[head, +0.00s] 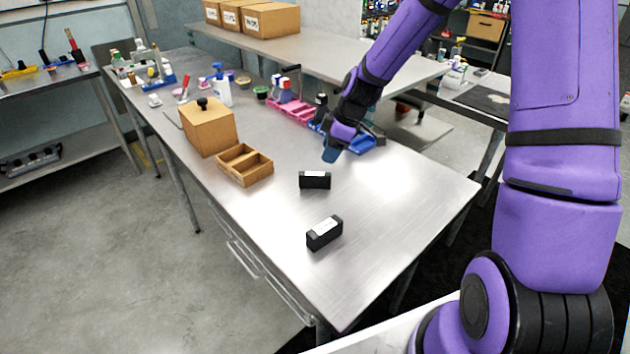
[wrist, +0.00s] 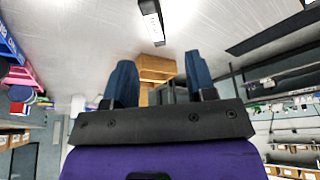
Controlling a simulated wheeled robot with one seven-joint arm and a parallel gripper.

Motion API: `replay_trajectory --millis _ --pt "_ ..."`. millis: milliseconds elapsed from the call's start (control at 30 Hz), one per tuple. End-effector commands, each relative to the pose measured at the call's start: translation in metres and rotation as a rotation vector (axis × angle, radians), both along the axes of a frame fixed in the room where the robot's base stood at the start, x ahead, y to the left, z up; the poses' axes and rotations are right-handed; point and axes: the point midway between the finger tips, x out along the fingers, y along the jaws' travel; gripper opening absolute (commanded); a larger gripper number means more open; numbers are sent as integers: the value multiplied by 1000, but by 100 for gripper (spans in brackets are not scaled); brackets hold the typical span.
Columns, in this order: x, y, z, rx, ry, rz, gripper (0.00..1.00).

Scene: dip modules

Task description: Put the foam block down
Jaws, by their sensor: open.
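Two black blocks with white labels lie on the steel table, apart from each other. One black block (head: 315,180) is near the middle. The other black block (head: 325,233) is closer to the table's near end. I cannot tell from its look which of them is the foam block. My gripper (head: 331,154) is above the table, just beyond the middle block and apart from it. In the wrist view my gripper (wrist: 160,80) has its two blue fingers spread, with nothing between them. One labelled black block (wrist: 152,22) shows at the top of that view, beyond the fingertips.
An open wooden tray with compartments (head: 258,180) and a lidded wooden box (head: 207,127) stand left of the blocks. Pink (head: 292,110) and blue racks (head: 358,146) are behind my gripper. Bottles and small pots crowd the far end. The table's near right part is bare.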

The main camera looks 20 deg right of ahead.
Motion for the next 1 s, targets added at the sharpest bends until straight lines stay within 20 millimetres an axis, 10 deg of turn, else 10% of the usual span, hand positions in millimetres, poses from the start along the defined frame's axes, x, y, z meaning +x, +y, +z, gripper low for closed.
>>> replay_trajectory --millis 1000 --pt "25 37 -100 18 -6 23 51"
